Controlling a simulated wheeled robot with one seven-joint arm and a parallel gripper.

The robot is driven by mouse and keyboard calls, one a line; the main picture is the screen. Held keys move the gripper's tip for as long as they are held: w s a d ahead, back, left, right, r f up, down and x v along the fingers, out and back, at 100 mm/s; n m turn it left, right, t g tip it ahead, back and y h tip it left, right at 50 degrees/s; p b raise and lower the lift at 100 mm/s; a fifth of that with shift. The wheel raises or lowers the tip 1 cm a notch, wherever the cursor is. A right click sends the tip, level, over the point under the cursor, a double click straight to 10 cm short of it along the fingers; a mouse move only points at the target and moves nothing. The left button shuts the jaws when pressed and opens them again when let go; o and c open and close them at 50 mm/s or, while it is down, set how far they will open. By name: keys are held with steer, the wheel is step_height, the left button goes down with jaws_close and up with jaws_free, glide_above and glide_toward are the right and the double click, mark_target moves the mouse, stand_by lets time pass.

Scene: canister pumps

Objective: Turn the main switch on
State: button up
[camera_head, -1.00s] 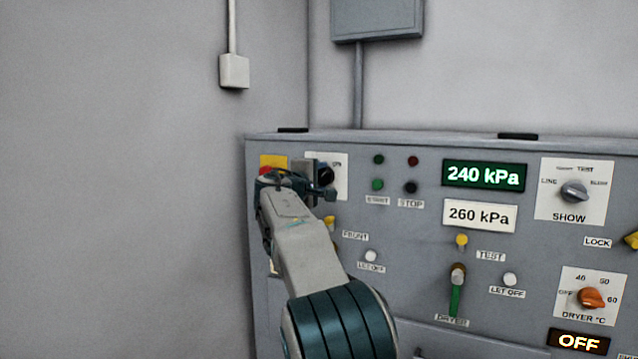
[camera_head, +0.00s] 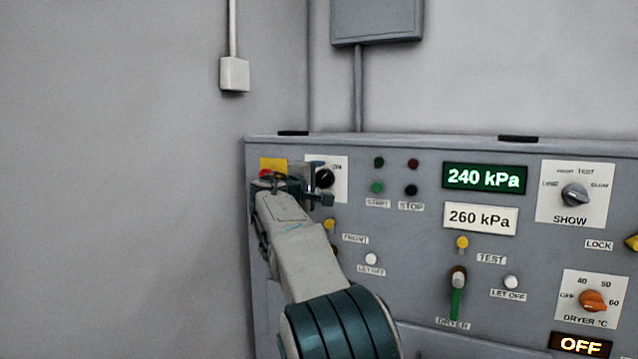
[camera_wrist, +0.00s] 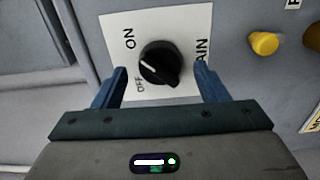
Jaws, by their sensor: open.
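The main switch is a black round knob (camera_wrist: 160,63) on a white plate (camera_wrist: 182,22) marked ON, OFF and partly hidden MAIN. Its white pointer mark faces left in the wrist view, between the words ON and OFF; I cannot tell exactly which it sits at. My gripper (camera_wrist: 158,72) is open, with one blue finger on each side of the knob and visible gaps between. In the head view my gripper (camera_head: 297,186) is at the panel's upper left, and the knob (camera_head: 325,178) shows partly behind it.
A red button on a yellow plate (camera_head: 273,164) is close beside my gripper, partly covered. A yellow knob (camera_wrist: 264,43) protrudes right of the switch.

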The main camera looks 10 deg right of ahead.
steer(key=v, duration=1.2)
steer(key=shift+s+b, duration=0.2)
steer(key=shift+b, duration=0.15)
steer(key=shift+a, duration=0.1)
steer(key=s+d+f+m+g+y+p, duration=0.35)
steer(key=s+d+g+p, duration=0.35)
steer(key=s+d+p, duration=0.55)
steer(key=s+a+f+m+g+y+p, duration=0.1)
steer(key=s+a+m+g+y+p, duration=0.1)
steer(key=s+p, duration=0.6)
steer(key=s+a+f+m+g+y+p, duration=0.1)
steer(key=s+a+m+g+y+p, duration=0.1)
steer(key=s+m+y+p, duration=0.3)
steer(key=s+p, duration=0.4)
steer(key=s, duration=0.7)
steer(key=shift+a+g, duration=0.35)
steer(key=shift+g, duration=0.05)
